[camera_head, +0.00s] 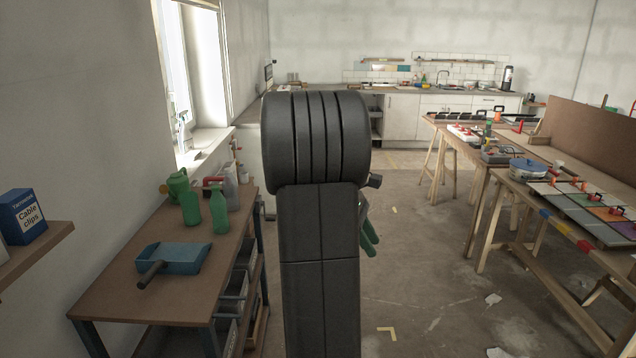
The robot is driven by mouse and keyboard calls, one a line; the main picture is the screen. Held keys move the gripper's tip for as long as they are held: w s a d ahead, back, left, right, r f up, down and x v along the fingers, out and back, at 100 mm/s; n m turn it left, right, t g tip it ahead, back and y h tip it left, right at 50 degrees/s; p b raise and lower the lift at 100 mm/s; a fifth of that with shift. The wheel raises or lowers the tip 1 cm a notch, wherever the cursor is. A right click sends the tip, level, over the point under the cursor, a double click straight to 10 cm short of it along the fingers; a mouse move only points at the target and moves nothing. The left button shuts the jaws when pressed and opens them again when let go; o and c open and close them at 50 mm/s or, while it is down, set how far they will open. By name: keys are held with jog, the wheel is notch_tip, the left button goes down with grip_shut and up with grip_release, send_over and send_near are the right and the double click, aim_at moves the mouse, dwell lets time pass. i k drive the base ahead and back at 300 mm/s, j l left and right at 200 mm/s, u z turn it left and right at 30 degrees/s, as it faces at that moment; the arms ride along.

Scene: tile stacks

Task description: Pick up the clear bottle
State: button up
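A pale, see-through bottle shape (184,134) stands on the window sill at the left. It is small and washed out by the window light, so I cannot be sure it is the clear bottle. My black arm fills the middle of the view and hides what is behind it. Green finger-like parts (369,232) show at its right side and look like part of my gripper. They are well apart from the sill, and I cannot tell whether they are open or shut.
A brown bench (128,288) at the left holds green bottles (220,209), a green watering can (177,184), a grey jug (230,188) and a blue dustpan (182,258). Work tables (567,206) with tools stand at the right. The floor between is mostly clear.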

aim_at(229, 184)
jog(key=i+l+z, duration=0.25)
jog(key=i, duration=0.2)
jog(key=i+l+z, duration=0.25)
jog(key=i, duration=0.25)
jog(key=i+j+u, duration=0.1)
jog(key=i+u, duration=0.35)
jog(key=i+l+u, duration=0.1)
jog(key=i+u, duration=0.4)
jog(key=i+l+u, duration=0.2)
jog(key=i+u, duration=0.25)
jog(key=i+j+u, duration=0.1)
jog(key=u, duration=0.3)
jog(key=i+u, duration=0.2)
jog(key=u, duration=0.15)
jog(key=i+u, duration=0.2)
jog(key=u, duration=0.2)
jog(key=i+u, duration=0.15)
jog(key=u, duration=0.25)
